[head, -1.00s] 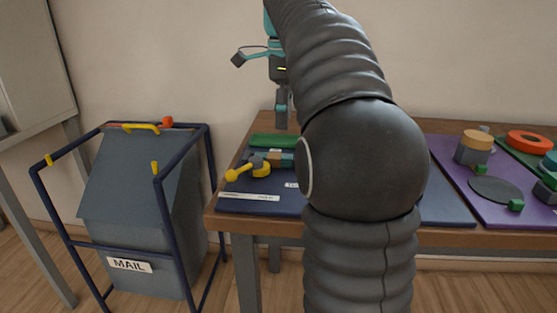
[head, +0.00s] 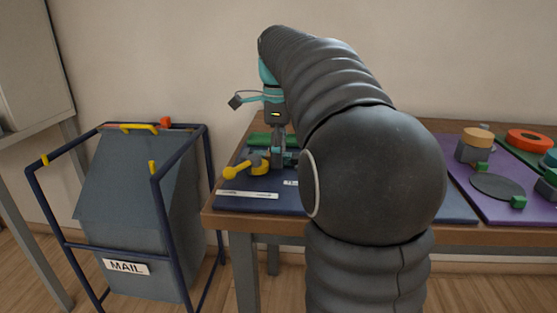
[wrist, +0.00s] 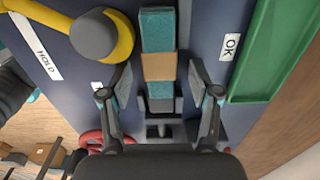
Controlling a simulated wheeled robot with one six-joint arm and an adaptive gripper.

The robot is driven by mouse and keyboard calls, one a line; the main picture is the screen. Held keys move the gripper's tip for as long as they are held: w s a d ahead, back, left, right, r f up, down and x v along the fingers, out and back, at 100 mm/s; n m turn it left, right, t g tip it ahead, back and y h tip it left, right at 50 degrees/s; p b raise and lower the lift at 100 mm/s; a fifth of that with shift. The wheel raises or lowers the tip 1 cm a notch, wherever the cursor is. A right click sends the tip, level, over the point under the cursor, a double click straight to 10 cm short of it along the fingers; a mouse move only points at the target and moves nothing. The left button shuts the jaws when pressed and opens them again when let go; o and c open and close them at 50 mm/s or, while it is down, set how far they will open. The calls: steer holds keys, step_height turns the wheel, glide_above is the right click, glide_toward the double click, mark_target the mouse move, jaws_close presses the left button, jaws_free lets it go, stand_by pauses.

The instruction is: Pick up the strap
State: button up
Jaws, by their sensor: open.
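The strap (wrist: 158,66), seen as a teal strip with a tan band around its middle, lies on the dark blue mat (wrist: 205,35). In the wrist view it runs lengthwise between the two fingers of my gripper (wrist: 160,88). The fingers stand open, one on each side of it, with gaps showing. In the head view my gripper (head: 277,153) is low over the mat, and the strap is mostly hidden behind it and my arm.
A yellow piece with a grey knob (wrist: 95,38) lies close to the left finger. A purple mat (head: 455,160) holds other parts. A mail bin (head: 140,215) stands left of the table.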

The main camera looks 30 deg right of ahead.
jaws_close()
step_height(320, 180, up, 5)
steer(key=shift+f+p, duration=0.2)
steer(key=shift+p, duration=0.35)
steer(key=s+d+r, duration=0.6)
steer(key=s+d, duration=0.2)
steer(key=shift+s+r, duration=0.25)
steer(key=shift+s, duration=0.1)
